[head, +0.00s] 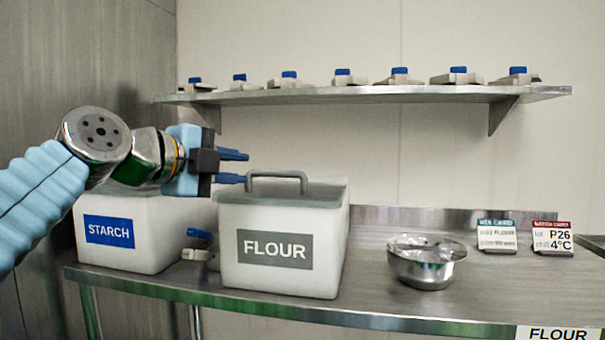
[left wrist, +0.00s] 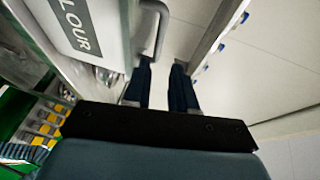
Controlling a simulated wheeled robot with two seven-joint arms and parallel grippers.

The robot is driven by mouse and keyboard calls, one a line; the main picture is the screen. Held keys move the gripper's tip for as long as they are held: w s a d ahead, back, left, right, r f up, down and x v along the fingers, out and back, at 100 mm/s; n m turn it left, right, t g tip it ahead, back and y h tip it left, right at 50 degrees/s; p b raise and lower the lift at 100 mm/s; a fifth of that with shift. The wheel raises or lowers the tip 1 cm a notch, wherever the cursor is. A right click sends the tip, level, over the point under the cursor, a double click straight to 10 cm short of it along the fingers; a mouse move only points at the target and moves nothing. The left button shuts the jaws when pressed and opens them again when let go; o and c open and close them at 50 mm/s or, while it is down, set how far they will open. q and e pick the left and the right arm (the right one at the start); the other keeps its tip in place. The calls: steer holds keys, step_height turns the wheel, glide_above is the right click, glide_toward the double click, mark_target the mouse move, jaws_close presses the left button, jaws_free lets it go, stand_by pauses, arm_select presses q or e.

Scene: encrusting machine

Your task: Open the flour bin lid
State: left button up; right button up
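The flour bin (head: 275,265) is a white box with a grey FLOUR label, standing on the metal table. Its grey lid (head: 325,187) lies on top and looks closed, with a raised grey handle (head: 278,174). My left gripper (head: 247,167) is at the handle's left end, fingers pointing right, one above the other. The lower finger is at handle height, and I cannot tell whether it touches. In the left wrist view, the gripper (left wrist: 160,75) has a clear gap between its dark blue fingers, and the handle (left wrist: 155,28) is just ahead of the left finger. My right gripper is not in view.
A white starch bin (head: 150,245) stands left of the flour bin, with a small blue-topped white item (head: 199,250) between them. A metal bowl (head: 427,268) is on the table (head: 375,310) to the right. A shelf (head: 370,95) with several blue-topped items hangs above.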

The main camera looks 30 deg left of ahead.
mark_target(274, 174)
arm_select(q)
steer(key=p+x, duration=0.3)
steer(key=x, duration=0.8)
steer(key=shift+w, duration=0.4)
steer(key=shift+w+d+f, duration=0.1)
steer(key=shift+w+f, duration=0.2)
steer(key=shift+w, duration=0.35)
jaws_close()
